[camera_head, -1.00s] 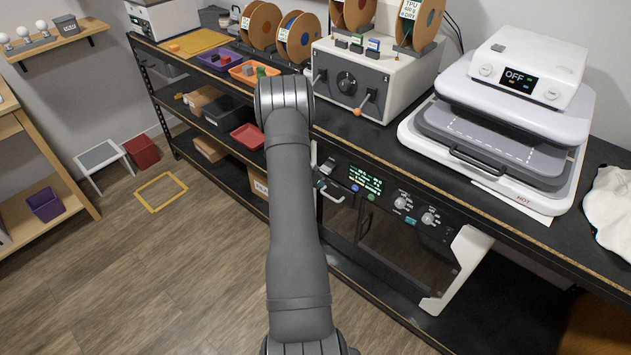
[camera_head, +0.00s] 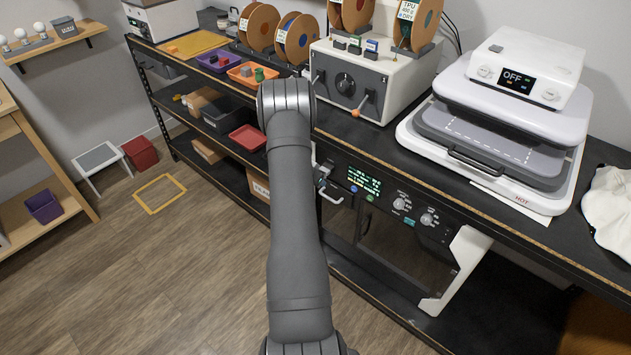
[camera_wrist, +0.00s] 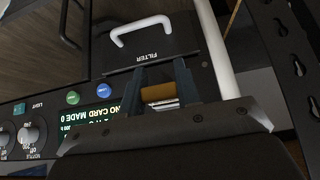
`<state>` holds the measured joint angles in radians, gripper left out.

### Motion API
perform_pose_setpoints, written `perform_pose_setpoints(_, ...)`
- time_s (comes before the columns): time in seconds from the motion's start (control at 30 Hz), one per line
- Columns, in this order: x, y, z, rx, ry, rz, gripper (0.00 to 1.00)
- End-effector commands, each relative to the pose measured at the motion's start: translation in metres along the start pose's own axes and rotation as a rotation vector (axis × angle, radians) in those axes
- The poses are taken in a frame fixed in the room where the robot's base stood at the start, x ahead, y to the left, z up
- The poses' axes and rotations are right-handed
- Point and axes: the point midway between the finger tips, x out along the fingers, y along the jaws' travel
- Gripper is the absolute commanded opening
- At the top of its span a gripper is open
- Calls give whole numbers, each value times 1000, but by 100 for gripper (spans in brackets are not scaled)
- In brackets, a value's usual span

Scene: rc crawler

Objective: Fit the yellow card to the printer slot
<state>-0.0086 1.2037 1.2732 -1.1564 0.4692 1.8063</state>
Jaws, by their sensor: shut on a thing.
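In the wrist view my gripper (camera_wrist: 160,88) is shut on the yellow card (camera_wrist: 158,92), which shows as a small orange-yellow piece between the two dark fingers. A pale striped edge shows just below it. The printer's dark front panel (camera_wrist: 98,72) is close behind the fingers, with its lit display (camera_wrist: 98,122) reading "NO CARD MADE". The slot cannot be made out, nor whether the card touches the panel.
A white handle (camera_wrist: 140,28) on the FILTER cover stands close to the fingers, and a white bar (camera_wrist: 215,50) runs beside it. On the bench are a heat press (camera_head: 505,125), a white machine with spools (camera_head: 375,75) and an orange tray (camera_head: 243,77). The floor at left is mostly clear.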

Motion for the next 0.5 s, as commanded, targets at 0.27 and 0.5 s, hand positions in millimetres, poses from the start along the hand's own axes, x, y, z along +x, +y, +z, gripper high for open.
perform_pose_setpoints(0.27,4,0,-6,1,0,0,5)
perform_pose_setpoints(0.5,8,0,-11,1,0,1,5)
